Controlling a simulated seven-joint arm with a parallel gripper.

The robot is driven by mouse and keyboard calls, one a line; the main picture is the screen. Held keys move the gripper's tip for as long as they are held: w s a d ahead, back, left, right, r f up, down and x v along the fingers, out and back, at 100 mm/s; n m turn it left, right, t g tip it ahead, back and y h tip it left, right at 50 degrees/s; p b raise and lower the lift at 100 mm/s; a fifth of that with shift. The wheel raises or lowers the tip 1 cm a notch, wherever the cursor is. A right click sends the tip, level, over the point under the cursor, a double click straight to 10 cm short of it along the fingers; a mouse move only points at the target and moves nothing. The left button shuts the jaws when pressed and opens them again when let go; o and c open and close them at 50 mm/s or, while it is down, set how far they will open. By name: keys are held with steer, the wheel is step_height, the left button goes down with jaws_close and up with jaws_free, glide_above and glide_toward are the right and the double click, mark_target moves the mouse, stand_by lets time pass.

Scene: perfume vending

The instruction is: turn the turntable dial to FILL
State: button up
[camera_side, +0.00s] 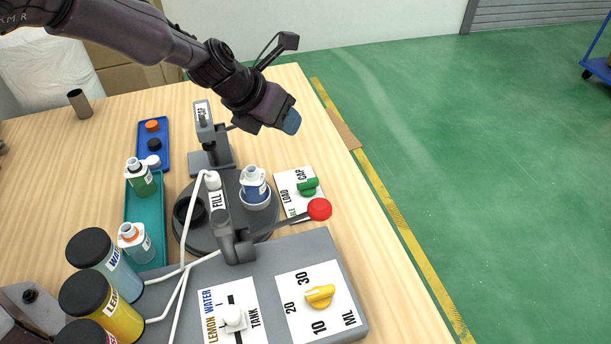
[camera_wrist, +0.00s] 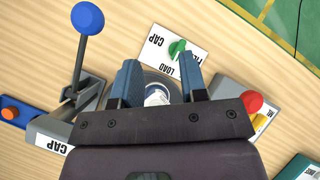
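The turntable dial is a green knob (camera_side: 308,187) on a white card marked LOAD, CAP and a partly covered third word. It also shows in the wrist view (camera_wrist: 177,47), beyond my fingertips. I cannot tell exactly which label it points to. The dark round turntable (camera_side: 234,222) carries a bottle of blue liquid (camera_side: 256,190) and an empty dark ring. My gripper (camera_wrist: 159,70) is open and empty, above the turntable area and apart from the dial. The bottle shows between its fingers in the wrist view, below them.
The FILL station's lever ends in a red ball (camera_side: 319,209) close to the dial. The CAP press has a blue-ball lever (camera_wrist: 88,18). The grey panel holds a yellow ML knob (camera_side: 319,296) and a white tank switch (camera_side: 233,318). A teal tray (camera_side: 131,205) holds two bottles.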

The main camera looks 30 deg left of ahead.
mark_target(308, 180)
steer(key=d+f+m+g, duration=0.1)
steer(key=f+m, duration=0.1)
steer(key=f, duration=0.2)
steer(key=d+f+m+g, duration=0.1)
steer(key=d+f+m, duration=0.1)
steer(key=f+m, duration=0.1)
steer(key=d+f+m+g, duration=0.1)
steer(key=f+m, duration=0.1)
steer(key=f, duration=0.4)
steer(key=shift+w+d+m, duration=0.3)
steer(key=shift+d, duration=0.05)
steer(key=shift+c, duration=0.4)
jaws_close()
